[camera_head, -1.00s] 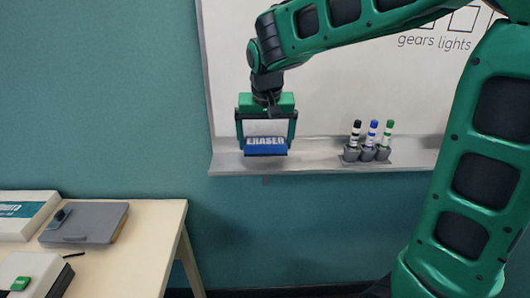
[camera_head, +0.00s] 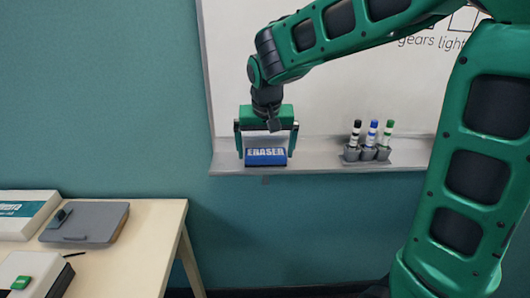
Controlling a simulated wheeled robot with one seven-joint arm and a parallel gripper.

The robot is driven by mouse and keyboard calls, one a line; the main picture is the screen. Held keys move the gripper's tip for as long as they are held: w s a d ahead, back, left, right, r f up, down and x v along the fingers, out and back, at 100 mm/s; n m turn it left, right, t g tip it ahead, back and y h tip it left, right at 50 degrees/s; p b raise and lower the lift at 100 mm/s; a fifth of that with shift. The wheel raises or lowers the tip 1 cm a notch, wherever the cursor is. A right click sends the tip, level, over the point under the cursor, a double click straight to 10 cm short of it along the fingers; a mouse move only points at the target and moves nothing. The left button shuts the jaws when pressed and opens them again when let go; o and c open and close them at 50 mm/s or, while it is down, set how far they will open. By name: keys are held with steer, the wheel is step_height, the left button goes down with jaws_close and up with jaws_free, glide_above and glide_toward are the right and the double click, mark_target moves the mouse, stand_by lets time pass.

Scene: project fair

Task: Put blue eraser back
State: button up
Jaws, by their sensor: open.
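The blue eraser (camera_head: 267,157), with a white "ERASER" label on its upper part, is at the left end of the grey ledge (camera_head: 320,163) under the whiteboard and appears to rest on it. My gripper (camera_head: 266,152) is above it, pointing down. Its jaws are open, with one finger to the left and one to the right of the eraser. Whether a fingertip still touches the eraser is too small to tell.
Black, blue and green markers (camera_head: 373,135) stand in grey holders on the ledge, to the right of the eraser. The whiteboard (camera_head: 225,60) is close behind my gripper. A wooden table (camera_head: 145,235) with boxes and a grey case (camera_head: 85,222) is at the lower left.

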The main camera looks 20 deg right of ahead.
steer(key=v, duration=1.1)
steer(key=s+d+f+m+g, duration=0.2)
steer(key=s+d+f, duration=0.3)
steer(key=s+d, duration=0.8)
steer(key=s+d+f, duration=0.3)
steer(key=s+f, duration=0.1)
steer(key=s, duration=0.3)
steer(key=s+d+f+g+y, duration=0.1)
steer(key=s+f, duration=0.3)
steer(key=s, duration=0.4)
steer(key=shift+d+f+m, duration=0.2)
steer(key=shift+d+m, duration=0.2)
steer(key=shift+d, duration=0.45)
steer(key=shift+w+f, duration=0.2)
steer(key=shift+w, duration=0.4)
steer(key=shift+s+d, duration=0.1)
